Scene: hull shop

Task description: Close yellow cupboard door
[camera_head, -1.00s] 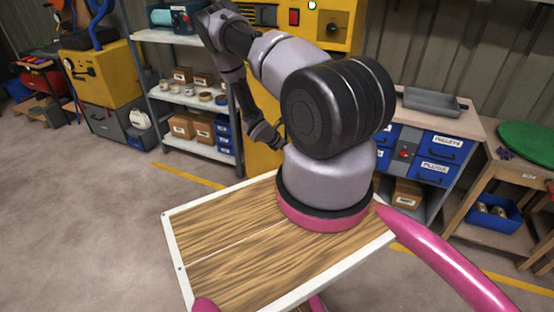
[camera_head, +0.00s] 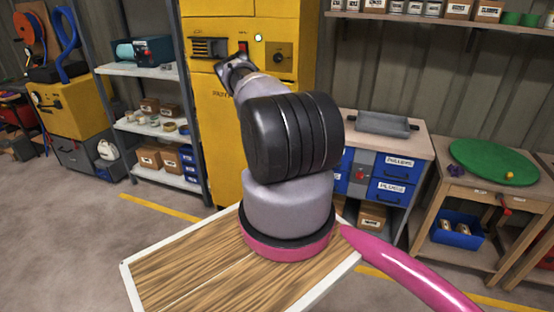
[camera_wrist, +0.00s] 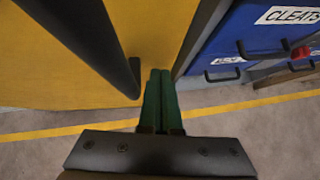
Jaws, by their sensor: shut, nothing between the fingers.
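The yellow cupboard (camera_head: 222,140) stands behind my arm in the head view, and my arm hides much of its front. In the wrist view a yellow door panel (camera_wrist: 50,75) fills the left side, with a long dark handle bar (camera_wrist: 92,40) across it. My gripper (camera_wrist: 161,75) has green fingers that are together and empty. They are just right of the handle's lower end, in front of a yellow surface. I cannot tell whether they touch it, or how far the door stands open. My gripper is hidden in the head view.
A blue drawer unit (camera_head: 392,188) stands right of the cupboard, with a grey tray (camera_head: 384,123) on top. Its drawers (camera_wrist: 235,45) are close on the right in the wrist view. Grey shelving (camera_head: 147,125) stands left. A wooden bench (camera_head: 468,190) is at far right. Floor is clear at left.

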